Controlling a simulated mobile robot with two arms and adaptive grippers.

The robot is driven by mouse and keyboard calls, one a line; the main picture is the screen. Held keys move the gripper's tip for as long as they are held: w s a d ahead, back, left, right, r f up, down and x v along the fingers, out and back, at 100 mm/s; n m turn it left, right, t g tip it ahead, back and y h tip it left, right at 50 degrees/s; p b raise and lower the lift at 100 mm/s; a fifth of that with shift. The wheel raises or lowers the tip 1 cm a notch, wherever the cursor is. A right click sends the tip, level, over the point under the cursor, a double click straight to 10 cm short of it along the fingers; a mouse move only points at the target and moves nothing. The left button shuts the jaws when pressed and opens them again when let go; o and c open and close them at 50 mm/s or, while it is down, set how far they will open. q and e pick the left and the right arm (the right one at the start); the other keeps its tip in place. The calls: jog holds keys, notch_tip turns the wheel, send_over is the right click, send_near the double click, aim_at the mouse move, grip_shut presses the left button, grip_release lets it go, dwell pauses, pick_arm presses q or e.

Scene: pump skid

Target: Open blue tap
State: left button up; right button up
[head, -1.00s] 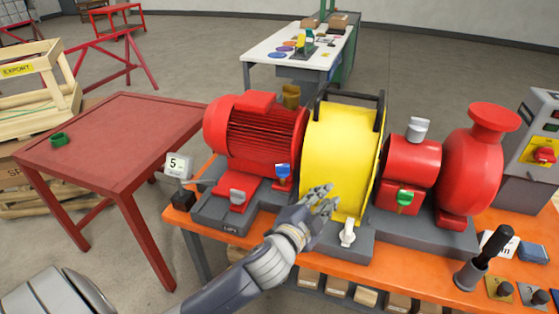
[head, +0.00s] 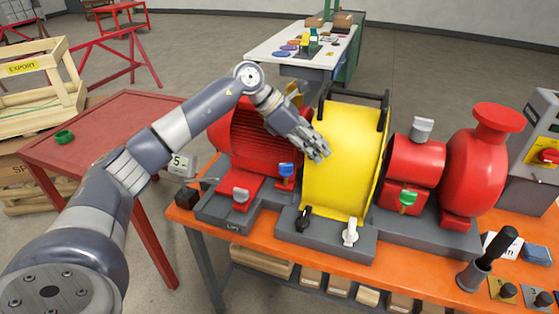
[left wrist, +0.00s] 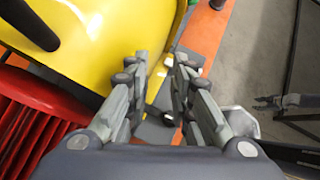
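The blue tap (head: 286,170) stands on the skid's grey base, in front of the ribbed red motor (head: 240,140) and left of the yellow guard (head: 345,165). Its handle points up in the head view. I cannot make it out in the left wrist view. My left gripper (head: 322,152) is in front of the upper yellow guard, above and right of the blue tap and apart from it. In the left wrist view the fingers of this gripper (left wrist: 160,62) stand apart with nothing between them.
Other taps stand nearby: a black one (head: 303,219), a white one (head: 350,232), a green one (head: 407,199) and a grey one (head: 240,196). A black handle bar (head: 355,96) tops the guard. The red table (head: 100,135) stands left.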

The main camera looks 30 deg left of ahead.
aim_at(281, 164)
pick_arm(q)
jog(key=s+a+r+g+y, duration=0.1)
jog(key=s+a+y, duration=0.1)
jog(key=a, duration=0.5)
jog(key=s+a+r+g+y, duration=0.1)
jog(key=s+a+y, duration=0.1)
jog(key=a, duration=0.4)
jog(key=p+x, duration=0.1)
jog(key=x, duration=0.2)
jog(key=p+x, duration=0.1)
jog(key=x, duration=0.3)
jog(key=p+x, duration=0.1)
jog(key=x, duration=0.3)
jog(key=shift+w+a, duration=0.2)
jog(key=shift+w, duration=0.15)
jog(key=shift+r, duration=0.1)
grip_shut()
